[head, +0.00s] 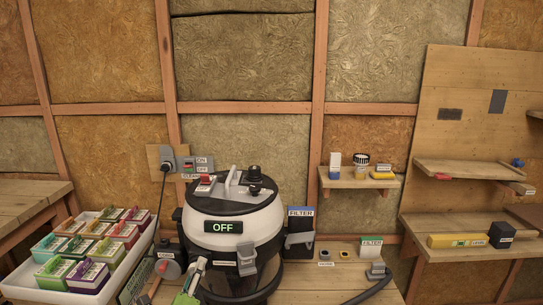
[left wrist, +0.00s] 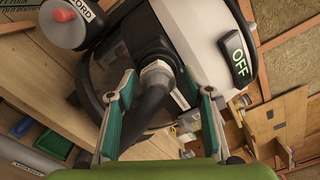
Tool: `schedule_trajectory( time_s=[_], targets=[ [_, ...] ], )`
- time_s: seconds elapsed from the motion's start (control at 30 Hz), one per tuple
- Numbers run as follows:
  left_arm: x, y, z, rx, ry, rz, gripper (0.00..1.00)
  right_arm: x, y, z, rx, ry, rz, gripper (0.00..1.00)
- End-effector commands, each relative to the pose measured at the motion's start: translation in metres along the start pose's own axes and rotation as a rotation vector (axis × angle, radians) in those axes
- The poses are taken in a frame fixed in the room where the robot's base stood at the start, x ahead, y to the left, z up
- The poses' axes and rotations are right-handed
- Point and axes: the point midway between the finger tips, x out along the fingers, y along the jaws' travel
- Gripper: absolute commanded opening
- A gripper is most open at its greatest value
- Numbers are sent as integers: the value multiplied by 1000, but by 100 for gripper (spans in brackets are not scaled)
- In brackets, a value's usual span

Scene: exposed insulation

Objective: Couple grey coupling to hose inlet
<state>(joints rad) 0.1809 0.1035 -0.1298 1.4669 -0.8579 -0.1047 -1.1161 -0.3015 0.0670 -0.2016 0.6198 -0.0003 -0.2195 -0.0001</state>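The shop vacuum (head: 232,222), black and white with an OFF display, stands at the bottom centre of the head view. Its body also fills the top of the left wrist view (left wrist: 205,40). There a light grey collar (left wrist: 156,76) with a dark grey hose (left wrist: 150,103) sits at the vacuum's lower front. I cannot tell whether it is fully seated. My left gripper (head: 194,281) is low at the vacuum's front left. In the wrist view its fingers (left wrist: 167,90) are spread, with the hose between them and a gap beside it. My right gripper is not in view.
A grey fitting (head: 377,270) with a dark hose lies on the bench at right. A white tray of coloured boxes (head: 28,286) is at left. A FILTER box (head: 300,222) stands right of the vacuum. A CORD reel (head: 168,267) is close to my left gripper. Shelves hold small items.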

Motion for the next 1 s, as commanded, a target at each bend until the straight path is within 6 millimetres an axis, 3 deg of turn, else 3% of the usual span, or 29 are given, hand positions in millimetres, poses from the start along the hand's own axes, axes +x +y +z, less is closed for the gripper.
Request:
schedule_trajectory(
  time_s=[1.0],
  targets=[
    [-76, 2, -2, -2, 3, 4, 47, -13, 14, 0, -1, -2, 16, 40]
  ],
)
